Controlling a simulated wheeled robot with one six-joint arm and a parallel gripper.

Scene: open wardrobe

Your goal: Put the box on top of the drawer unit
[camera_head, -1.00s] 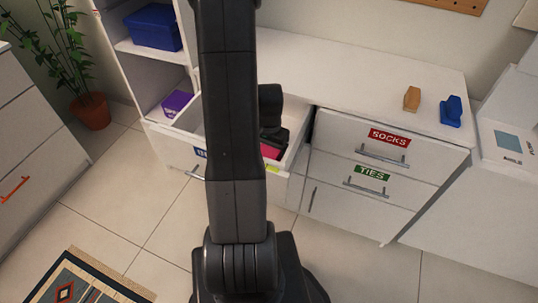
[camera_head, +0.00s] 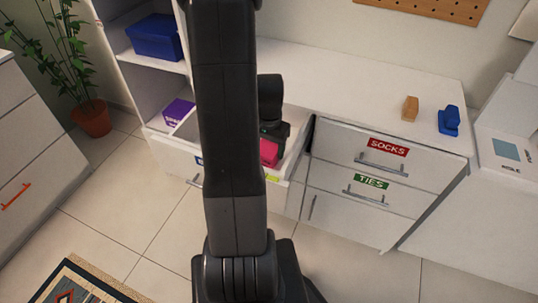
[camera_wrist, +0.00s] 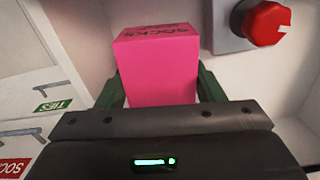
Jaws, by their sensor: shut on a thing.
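A pink box (camera_wrist: 160,75) with dark lettering on its top face sits between the two fingers of my gripper (camera_wrist: 163,90) in the wrist view. My gripper is shut on it. In the head view the pink box (camera_head: 269,152) shows partly beside my arm, over the open drawer (camera_head: 228,178); my arm hides much of that drawer. The white drawer unit (camera_head: 390,170) has a SOCKS label (camera_head: 388,146) and a TIES label (camera_head: 371,182) on its shut drawers. Its white top (camera_head: 350,88) runs along the wall.
A wooden brush-like block (camera_head: 410,108) and a blue one (camera_head: 449,121) stand on the top at the right. A blue bin (camera_head: 155,37) and a purple box (camera_head: 179,112) are on the shelves at left. The middle of the top is clear.

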